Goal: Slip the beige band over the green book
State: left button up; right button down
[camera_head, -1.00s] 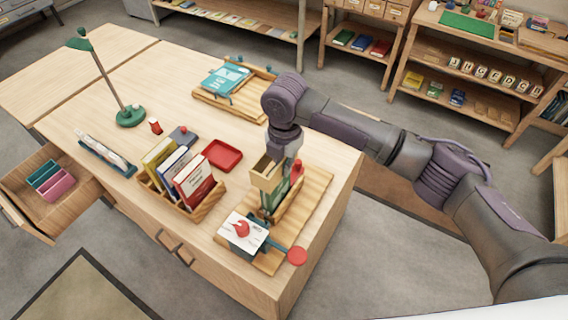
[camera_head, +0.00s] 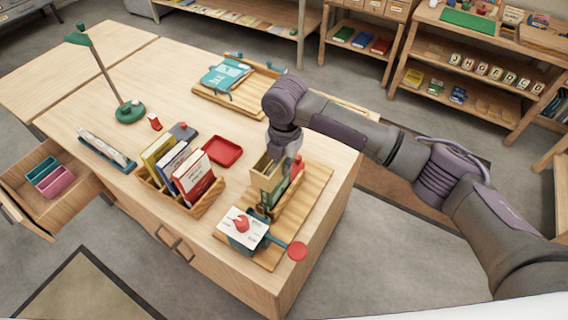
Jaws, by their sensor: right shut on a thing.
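The beige band (camera_head: 264,180) is an upright, box-like sleeve with an open top, over the wooden stand (camera_head: 306,200) at the table's right. My right gripper (camera_head: 284,158) points down and is shut on the band's right side. The green book is mostly hidden here; only a dark green patch (camera_head: 263,212) shows below the band, and I cannot tell how far the band is around it. A reddish piece (camera_head: 296,168) shows just right of the band. My left gripper is not in view.
A clamp with a white card (camera_head: 236,222) and red knob (camera_head: 297,251) stands in front of the band. A wooden rack of books (camera_head: 205,206) is close on the left. A red tray (camera_head: 222,151) lies behind. A teal book (camera_head: 226,75) lies on a rear stand.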

jog(key=shift+s+f, duration=0.2)
jog(key=shift+f, duration=0.15)
jog(key=c, duration=1.2)
grip_release()
jog(key=shift+d+f, duration=0.1)
jog(key=shift+f, duration=0.05)
jog(key=shift+c, duration=0.2)
jog(key=shift+w, duration=0.1)
notch_tip(320, 180, up, 12)
jog(key=shift+w+r, duration=0.1)
